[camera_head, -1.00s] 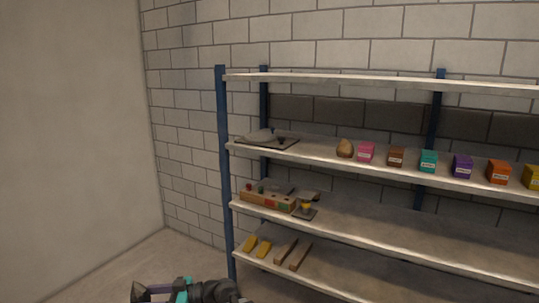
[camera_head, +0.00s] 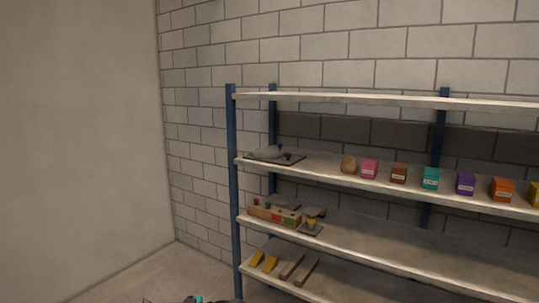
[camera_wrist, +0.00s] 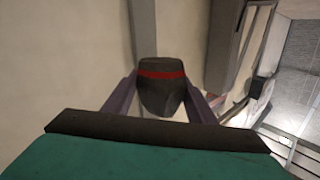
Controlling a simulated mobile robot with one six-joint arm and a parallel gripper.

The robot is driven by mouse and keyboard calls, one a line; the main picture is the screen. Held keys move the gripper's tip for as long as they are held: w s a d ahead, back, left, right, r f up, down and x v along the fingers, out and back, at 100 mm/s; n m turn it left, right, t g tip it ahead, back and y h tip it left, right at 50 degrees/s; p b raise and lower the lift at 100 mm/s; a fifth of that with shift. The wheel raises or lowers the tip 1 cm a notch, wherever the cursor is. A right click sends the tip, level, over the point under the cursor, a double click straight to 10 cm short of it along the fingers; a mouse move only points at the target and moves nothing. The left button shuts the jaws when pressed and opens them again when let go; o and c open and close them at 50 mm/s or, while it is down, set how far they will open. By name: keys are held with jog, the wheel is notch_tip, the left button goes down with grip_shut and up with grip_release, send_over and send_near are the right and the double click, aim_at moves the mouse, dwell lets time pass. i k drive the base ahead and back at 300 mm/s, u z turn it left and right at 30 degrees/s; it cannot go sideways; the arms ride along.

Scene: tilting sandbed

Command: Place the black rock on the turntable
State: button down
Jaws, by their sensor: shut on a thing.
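In the wrist view, my gripper (camera_wrist: 160,102) is shut on a dark, rounded thing with a red band, which I take to be the black rock (camera_wrist: 161,93). The rock sits between the two purple fingers, and its lower end is near the dark front edge of my gripper body. In the head view only a teal and dark bit of my arm shows at the bottom edge; the rock is not seen there. I cannot pick out the turntable for certain. A grey rounded thing on a dark flat board (camera_head: 290,158) lies at the left end of the upper-middle shelf.
A shelf rack with blue posts (camera_head: 234,190) stands against a brick wall. A brown lump (camera_head: 348,165) and several coloured boxes (camera_head: 431,178) line one shelf. A wooden block with knobs (camera_head: 273,214) is below, and yellow and brown bars (camera_head: 291,266) are on the lowest shelf.

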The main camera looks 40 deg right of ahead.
aim_at(268, 150)
jog(key=u, duration=0.6)
jog(key=i, duration=2.2)
jog(key=z, duration=0.9)
jog(key=i, duration=0.75)
jog(key=z, duration=0.4)
